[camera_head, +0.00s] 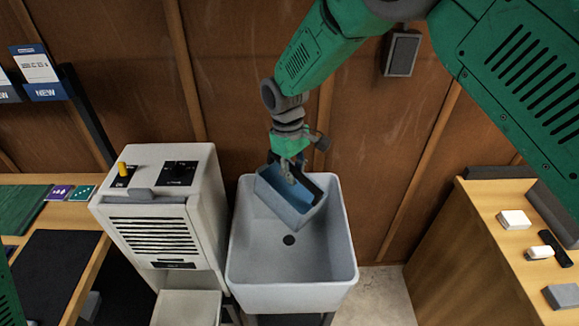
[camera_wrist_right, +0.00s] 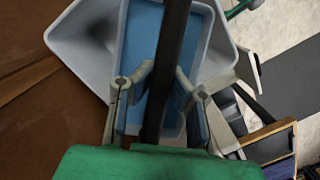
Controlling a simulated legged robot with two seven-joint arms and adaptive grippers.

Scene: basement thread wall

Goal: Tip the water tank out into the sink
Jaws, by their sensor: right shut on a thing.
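The water tank (camera_head: 292,212) is a grey-blue open box with a blue inside, held in the upper part of the grey sink (camera_head: 255,262). It looks tilted, with one end lower. My right gripper (camera_head: 291,173) is shut on the tank's dark handle bar. In the right wrist view my right gripper (camera_wrist_right: 155,98) has its fingers on either side of this bar, with the tank's blue inside (camera_wrist_right: 140,40) beneath. The sink's drain hole shows below the tank, and no stream of water can be made out. My left gripper is out of view.
A white machine (camera_head: 160,230) with a vent grille and yellow knob stands close left of the sink. A wooden desk is at far left. A wooden counter (camera_head: 480,250) with small boxes stands at right. The wooden wall is close behind the sink.

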